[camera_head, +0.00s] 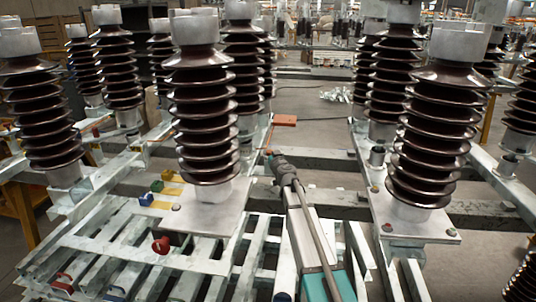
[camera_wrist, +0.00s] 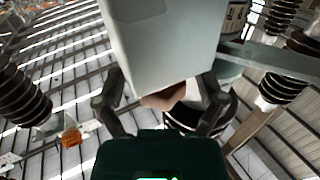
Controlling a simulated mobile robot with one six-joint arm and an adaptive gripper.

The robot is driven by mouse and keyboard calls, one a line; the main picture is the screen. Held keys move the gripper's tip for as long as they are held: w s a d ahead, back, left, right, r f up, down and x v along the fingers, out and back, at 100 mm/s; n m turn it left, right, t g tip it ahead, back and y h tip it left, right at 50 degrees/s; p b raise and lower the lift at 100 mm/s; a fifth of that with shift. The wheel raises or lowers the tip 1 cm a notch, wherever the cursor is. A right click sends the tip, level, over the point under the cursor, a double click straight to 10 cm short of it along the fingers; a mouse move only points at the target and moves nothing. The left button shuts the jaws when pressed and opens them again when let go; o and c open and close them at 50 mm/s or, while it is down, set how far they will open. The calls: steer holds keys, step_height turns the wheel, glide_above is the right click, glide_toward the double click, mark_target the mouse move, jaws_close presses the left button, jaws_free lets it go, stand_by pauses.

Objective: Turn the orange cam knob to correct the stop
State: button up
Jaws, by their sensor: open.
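My gripper (camera_head: 272,158) is at the end of my arm in the middle of the head view. A small orange spot shows by its tip, too small to make out. In the wrist view my gripper (camera_wrist: 162,84) is open, one finger on each side of a pale grey block. A rounded, dull orange-brown part (camera_wrist: 163,97), which looks like the cam knob, shows below the block between the fingers. I see no clear contact with either finger. Its far side is hidden by the block. I cannot make out the stop.
Tall brown ribbed insulators (camera_head: 203,110) stand on both sides of my arm on grey steel frames (camera_head: 210,215). A flat orange plate (camera_head: 284,120) lies beyond my gripper. A red knob (camera_head: 161,245) and small coloured blocks (camera_head: 146,199) sit on the left frame.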

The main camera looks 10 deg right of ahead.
steer(key=c, duration=1)
steer(key=shift+a, duration=0.35)
steer(key=shift+c, duration=0.8)
steer(key=shift+d, duration=0.25)
steer(key=shift+d+n+y, duration=0.1)
steer(key=shift+n+y, duration=0.2)
steer(key=shift+y, duration=0.1)
